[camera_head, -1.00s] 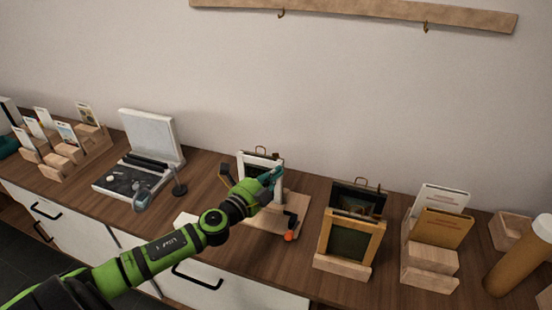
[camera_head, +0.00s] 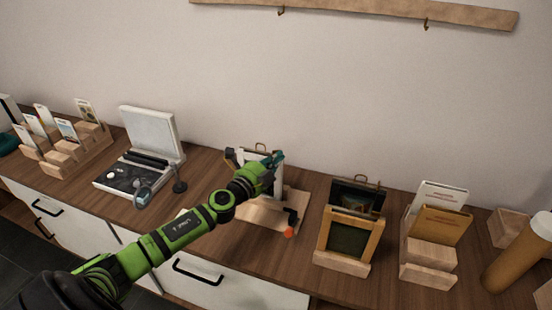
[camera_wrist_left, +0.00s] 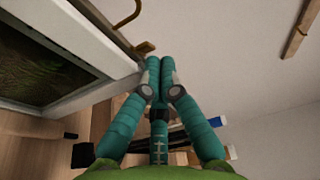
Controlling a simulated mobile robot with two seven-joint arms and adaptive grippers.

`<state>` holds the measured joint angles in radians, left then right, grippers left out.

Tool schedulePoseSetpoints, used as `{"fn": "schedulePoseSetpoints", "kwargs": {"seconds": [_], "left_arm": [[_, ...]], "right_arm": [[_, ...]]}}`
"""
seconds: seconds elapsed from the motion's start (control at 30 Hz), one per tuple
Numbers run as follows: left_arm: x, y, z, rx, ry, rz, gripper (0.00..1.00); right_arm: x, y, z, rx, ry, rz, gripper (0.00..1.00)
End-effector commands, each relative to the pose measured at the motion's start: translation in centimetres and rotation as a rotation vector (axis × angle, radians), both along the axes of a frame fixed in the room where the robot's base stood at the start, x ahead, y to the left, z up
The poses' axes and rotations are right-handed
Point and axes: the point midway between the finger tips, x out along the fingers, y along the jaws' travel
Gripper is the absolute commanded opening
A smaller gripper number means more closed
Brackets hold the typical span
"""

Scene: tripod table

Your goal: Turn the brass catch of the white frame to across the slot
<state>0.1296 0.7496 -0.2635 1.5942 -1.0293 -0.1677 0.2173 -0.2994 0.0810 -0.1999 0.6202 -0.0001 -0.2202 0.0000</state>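The white frame (camera_head: 241,157) stands on a light wooden base on the counter, partly hidden by my left gripper in the head view. In the left wrist view the white frame (camera_wrist_left: 95,45) fills the left side, with a dark picture inside it. The brass catch (camera_wrist_left: 145,47) shows at the frame's edge, close to my left fingertips; I cannot tell whether they touch it. My left gripper (camera_wrist_left: 161,65) has its teal fingertips together, with nothing seen between them. It also shows in the head view (camera_head: 277,160), at the frame's upper right. My right gripper is not in view.
The light wooden base (camera_head: 262,214) carries a black post with an orange tip (camera_head: 289,232) at front right. A wooden frame stand (camera_head: 345,245) is to the right, a card holder (camera_head: 430,262) beyond it. A grey device with a raised lid (camera_head: 150,135) stands left.

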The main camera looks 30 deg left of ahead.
Motion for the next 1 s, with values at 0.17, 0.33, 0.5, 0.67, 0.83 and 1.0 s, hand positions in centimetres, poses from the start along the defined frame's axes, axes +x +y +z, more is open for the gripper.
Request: {"fn": "schedulePoseSetpoints", "kwargs": {"seconds": [0.17, 0.33, 0.5, 0.67, 0.83, 1.0], "left_arm": [[0.3, 0.0, 0.1, -0.002, -0.002, 0.037, 0.0], [0.4, 0.1, 0.1, -0.003, -0.002, 0.061, 0.0], [0.6, 0.1, 0.2, -0.003, -0.003, 0.09, 0.0], [0.7, 0.1, 0.2, -0.002, -0.003, 0.122, 0.0], [0.8, 0.1, 0.2, -0.002, -0.003, 0.162, 0.0], [1.0, -0.1, 0.2, -0.005, -0.004, 0.233, 0.0]], "right_arm": [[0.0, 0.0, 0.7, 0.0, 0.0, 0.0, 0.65], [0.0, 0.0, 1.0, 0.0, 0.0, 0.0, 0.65], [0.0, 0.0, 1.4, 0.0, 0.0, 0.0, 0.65], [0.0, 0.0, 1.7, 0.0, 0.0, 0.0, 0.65], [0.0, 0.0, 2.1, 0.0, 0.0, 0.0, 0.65], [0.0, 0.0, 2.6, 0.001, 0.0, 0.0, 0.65]]}}
